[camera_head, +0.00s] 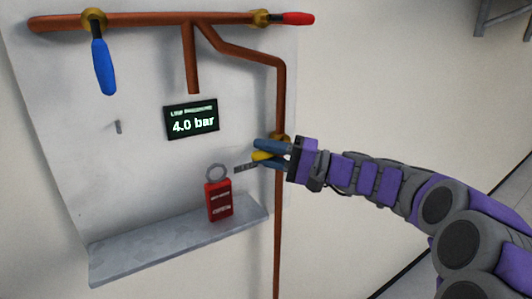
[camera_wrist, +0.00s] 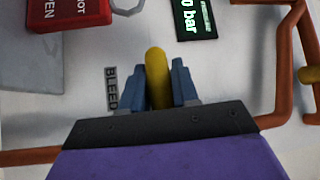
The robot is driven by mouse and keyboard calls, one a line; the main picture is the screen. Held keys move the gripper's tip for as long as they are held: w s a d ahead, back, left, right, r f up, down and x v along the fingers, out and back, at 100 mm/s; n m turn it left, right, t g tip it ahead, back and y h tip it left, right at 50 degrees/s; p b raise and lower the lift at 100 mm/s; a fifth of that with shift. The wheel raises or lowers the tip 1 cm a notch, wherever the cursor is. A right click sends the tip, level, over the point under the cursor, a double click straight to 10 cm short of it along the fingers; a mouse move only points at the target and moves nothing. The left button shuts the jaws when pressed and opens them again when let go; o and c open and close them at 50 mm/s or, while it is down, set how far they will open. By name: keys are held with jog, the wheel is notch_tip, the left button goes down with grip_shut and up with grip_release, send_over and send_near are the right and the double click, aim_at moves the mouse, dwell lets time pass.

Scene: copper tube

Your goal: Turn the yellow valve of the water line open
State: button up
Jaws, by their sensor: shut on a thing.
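The yellow valve handle (camera_head: 262,156) is on the vertical copper pipe (camera_head: 278,220) at the right of the panel. In the wrist view the yellow handle (camera_wrist: 156,75) stands between the two finger pads of my gripper (camera_wrist: 157,78). Its base is hidden by the gripper.
A BLEED label (camera_head: 246,168) is beside the handle. A red padlock (camera_head: 219,201) stands on the grey shelf (camera_head: 170,242). A display (camera_head: 191,119) reads 4.0 bar. A blue-handled valve (camera_head: 102,66) and a red-handled valve (camera_head: 292,18) are on the top pipe (camera_head: 150,19).

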grip_shut()
jog(key=shift+f, duration=0.1)
jog(key=w+d+f+n+t+h+b, duration=0.2)
jog(key=w+d+f+n+h+b, duration=0.1)
jog(key=d+f+n+h+b, duration=0.2)
jog(key=shift+w+d+f+n+t+h+b, duration=0.35)
jog(key=shift+f+n+h+b, duration=0.85)
jog(key=shift+n+h+b, duration=1.75)
jog(key=shift+m+h+b, duration=0.4)
jog(key=shift+m+h, duration=0.25)
jog(key=shift+h, duration=0.5)
